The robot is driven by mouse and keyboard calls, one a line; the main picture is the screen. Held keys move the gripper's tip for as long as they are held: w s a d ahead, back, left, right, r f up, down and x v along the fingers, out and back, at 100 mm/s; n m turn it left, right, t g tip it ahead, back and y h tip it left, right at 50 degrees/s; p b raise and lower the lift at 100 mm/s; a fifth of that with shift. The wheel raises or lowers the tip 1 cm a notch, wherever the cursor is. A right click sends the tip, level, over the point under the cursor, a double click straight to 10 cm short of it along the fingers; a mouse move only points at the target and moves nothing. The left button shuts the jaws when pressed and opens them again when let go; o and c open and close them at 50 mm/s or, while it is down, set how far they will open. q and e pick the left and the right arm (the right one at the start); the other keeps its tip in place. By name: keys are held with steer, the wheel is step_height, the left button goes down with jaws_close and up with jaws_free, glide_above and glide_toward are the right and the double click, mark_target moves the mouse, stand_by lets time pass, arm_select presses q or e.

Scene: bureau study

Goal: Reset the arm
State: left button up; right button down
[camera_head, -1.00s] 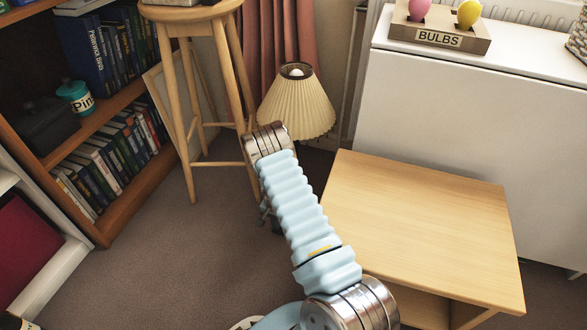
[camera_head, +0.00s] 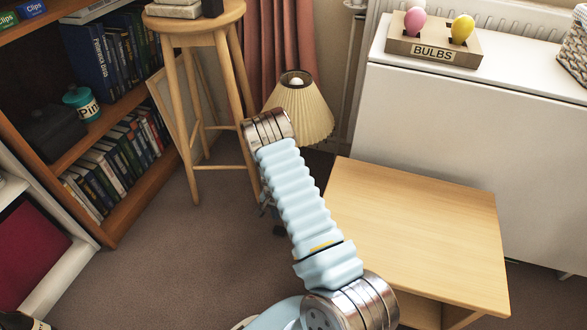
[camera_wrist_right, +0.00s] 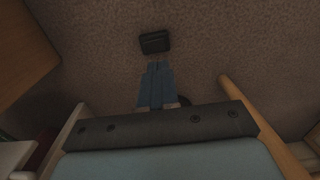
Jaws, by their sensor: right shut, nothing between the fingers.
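My right arm, pale blue with ribbed sleeves and metal joints, rises from the lower right of the head view to a bend in front of the lamp. My right gripper (camera_head: 266,206) hangs below this bend, mostly hidden behind the arm. In the right wrist view its blue fingers (camera_wrist_right: 157,66) are together, with nothing seen between them, above brown carpet. A small black object (camera_wrist_right: 154,42) shows just beyond the fingertips; I cannot tell what it is. My left gripper is not in view.
A low wooden table (camera_head: 420,225) stands right of the arm. Behind are a pleated lamp (camera_head: 305,112), a wooden stool (camera_head: 187,75) and a white cabinet (camera_head: 450,130) bearing a bulbs holder (camera_head: 432,52). A bookcase (camera_head: 120,215) is left. Carpet at centre left is clear.

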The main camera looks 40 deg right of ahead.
stand_by(0.5)
steer(key=s+a+r+n+y+p, duration=0.1)
steer(key=s+a+r+n+p, duration=0.2)
steer(key=a, duration=0.7)
steer(key=s+a+r+n+y+p, duration=0.1)
steer(key=s+a+r+n+p, duration=0.2)
steer(key=s+a+r, duration=0.4)
steer(key=s+a+r+n+y+p, duration=0.2)
steer(key=s+a+r, duration=0.4)
steer(key=a, duration=0.6)
steer(key=s+n+p, duration=0.1)
steer(key=n, duration=0.1)
steer(key=shift+s+a+n+t+p, duration=0.3)
steer(key=shift+s+n+t+p, duration=0.05)
steer(key=shift+s+n+t, duration=0.05)
